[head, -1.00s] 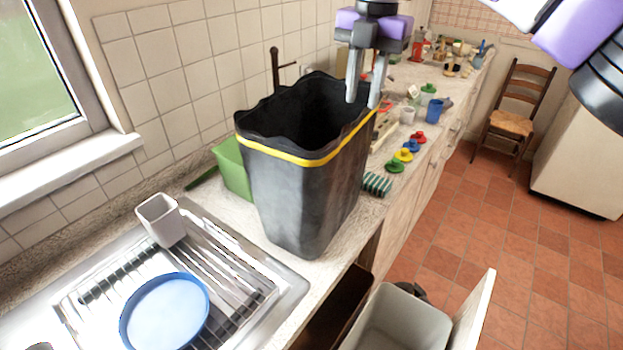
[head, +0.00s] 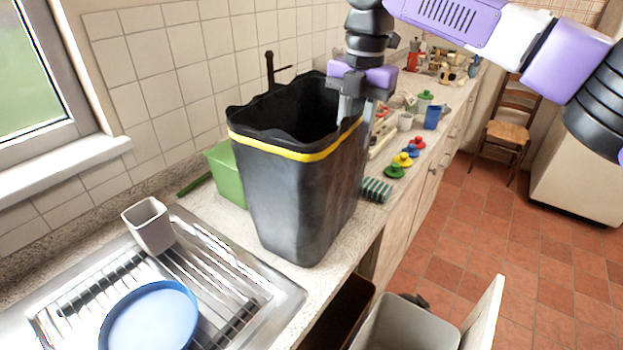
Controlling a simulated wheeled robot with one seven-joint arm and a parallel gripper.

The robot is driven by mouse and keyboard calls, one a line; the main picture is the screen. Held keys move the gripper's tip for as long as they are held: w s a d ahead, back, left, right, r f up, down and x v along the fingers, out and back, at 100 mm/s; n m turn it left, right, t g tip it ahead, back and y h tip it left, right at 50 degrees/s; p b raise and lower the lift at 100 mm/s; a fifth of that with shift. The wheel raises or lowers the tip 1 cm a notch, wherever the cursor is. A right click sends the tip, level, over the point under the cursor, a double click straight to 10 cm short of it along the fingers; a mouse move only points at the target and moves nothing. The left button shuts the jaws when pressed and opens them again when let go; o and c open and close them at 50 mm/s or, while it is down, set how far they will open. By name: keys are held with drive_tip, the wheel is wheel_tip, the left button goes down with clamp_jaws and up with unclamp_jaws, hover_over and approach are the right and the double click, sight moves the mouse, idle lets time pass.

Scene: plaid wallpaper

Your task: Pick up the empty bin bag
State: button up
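The empty bin bag (head: 300,205) is black with a yellow band below its wavy rim. It stands upright and open-topped on the counter, right of the sink drainer. My gripper (head: 357,112) points down at the bag's right rim. Its fingers are apart, one on the inner side of the rim and one towards the outer side. Whether they touch the bag is hard to tell.
A drainer (head: 250,290) with a blue plate (head: 150,318) and a grey cup (head: 149,225) lies left. A green tub (head: 226,172) stands behind the bag. A striped sponge (head: 376,190) and coloured knobbed pieces (head: 403,160) lie right. An open grey bin (head: 405,325) sits below.

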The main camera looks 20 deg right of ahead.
sight(349, 163)
drive_tip(key=shift+w+a+f, duration=0.1)
drive_tip(key=shift+w+f, duration=0.1)
drive_tip(key=shift+f, duration=1.6)
clamp_jaws()
